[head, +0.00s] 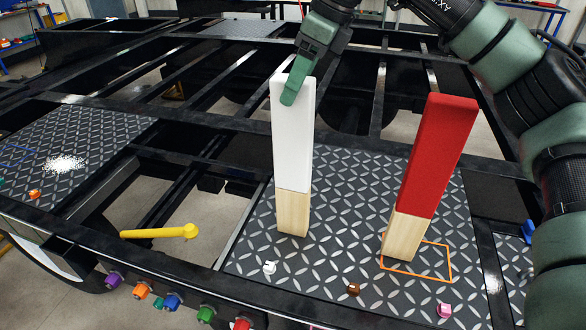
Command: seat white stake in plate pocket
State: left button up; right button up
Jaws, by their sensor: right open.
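The white stake (293,135), with a bare wood lower end, stands nearly upright on the diamond-patterned plate (345,200). My right gripper (292,90) is at its top, open, with one green finger in front of the upper face; the other finger is hidden. The red stake (437,158), also with a wood lower end, leans right, its foot at an orange square outline (449,270) on the plate. No pocket opening shows at the white stake's foot, so I cannot tell whether it is seated. My left gripper is not in view.
Small white (269,267), brown (353,289) and pink (444,310) pieces sit near the plate's front. Several coloured knobs line the front edge. Another patterned plate (90,140) is at left.

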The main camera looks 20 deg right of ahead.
aim_at(292, 126)
jog(key=p+x, duration=0.1)
jog(key=x, duration=0.4)
jog(key=shift+p, duration=0.35)
grip_shut()
jog(key=shift+r, duration=0.1)
dwell(0.9)
